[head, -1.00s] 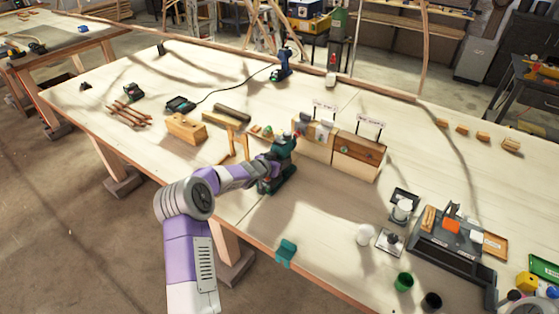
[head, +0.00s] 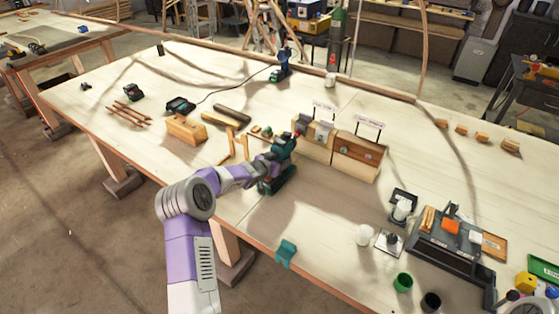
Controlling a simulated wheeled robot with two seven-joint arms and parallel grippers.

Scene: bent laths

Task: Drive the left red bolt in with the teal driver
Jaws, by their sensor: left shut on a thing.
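The teal driver (head: 280,166) is upright at the near side of the wooden blocks, its dark base low over or on the table; I cannot tell if it touches. My left gripper (head: 266,164) is shut on the driver, coming in from the lower left. The left wooden block (head: 313,148) stands just right of the driver, with grey pieces on its top and a sign above. The right wooden block (head: 357,158) stands beside it, with a round mark on its face and its own sign. I cannot make out the red bolts at this size. My right gripper is not in view.
Wooden pieces (head: 187,130) and a dark cylinder (head: 232,112) lie left of the driver. A blue drill (head: 283,66) stands at the back. A teal bracket (head: 286,253) sits on the front edge. Cups and a grey tray (head: 447,252) fill the right. The table front between is clear.

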